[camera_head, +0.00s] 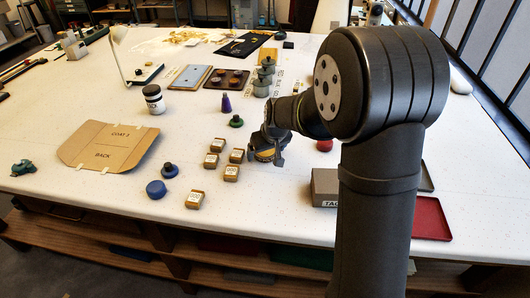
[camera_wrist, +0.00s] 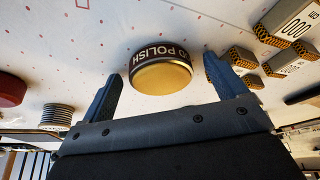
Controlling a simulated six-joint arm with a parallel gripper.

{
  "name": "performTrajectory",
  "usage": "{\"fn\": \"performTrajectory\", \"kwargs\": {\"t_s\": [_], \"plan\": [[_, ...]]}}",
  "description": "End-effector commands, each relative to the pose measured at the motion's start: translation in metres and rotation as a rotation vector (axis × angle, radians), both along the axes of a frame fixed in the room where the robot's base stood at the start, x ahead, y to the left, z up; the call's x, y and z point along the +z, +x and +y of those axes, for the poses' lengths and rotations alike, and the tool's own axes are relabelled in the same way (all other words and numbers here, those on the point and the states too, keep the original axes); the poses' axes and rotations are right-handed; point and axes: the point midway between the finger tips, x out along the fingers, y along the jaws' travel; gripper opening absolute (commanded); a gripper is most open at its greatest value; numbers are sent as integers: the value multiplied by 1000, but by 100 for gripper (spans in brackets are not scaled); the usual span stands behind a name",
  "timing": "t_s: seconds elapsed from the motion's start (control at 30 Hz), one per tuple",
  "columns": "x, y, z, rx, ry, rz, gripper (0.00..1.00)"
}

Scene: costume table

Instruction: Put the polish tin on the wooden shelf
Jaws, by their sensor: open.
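The polish tin (camera_wrist: 160,75), with a yellow end and a dark band lettered POLISH, shows in the wrist view. My gripper (camera_wrist: 163,67) is open, with one finger to each side of the tin and a visible gap on both sides. In the head view my gripper (camera_head: 268,148) is low over the middle of the white table, and a yellowish bit of the tin (camera_head: 264,155) shows beside it, mostly hidden. Brown wooden shelf boards (camera_head: 130,238) run beneath the table's front edge.
Several small labelled wooden blocks (camera_head: 231,173) stand left of my gripper.

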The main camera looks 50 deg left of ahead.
Motion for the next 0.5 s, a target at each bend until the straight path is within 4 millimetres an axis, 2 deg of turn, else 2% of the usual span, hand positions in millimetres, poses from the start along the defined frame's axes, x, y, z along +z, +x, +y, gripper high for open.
{"fn": "performTrajectory", "kwargs": {"t_s": [0.13, 0.4, 0.5], "plan": [[0, 0, 0, 0, 1, 0, 88], [1, 0, 0, 0, 1, 0, 36], [1, 0, 0, 0, 2, 0, 31]]}}
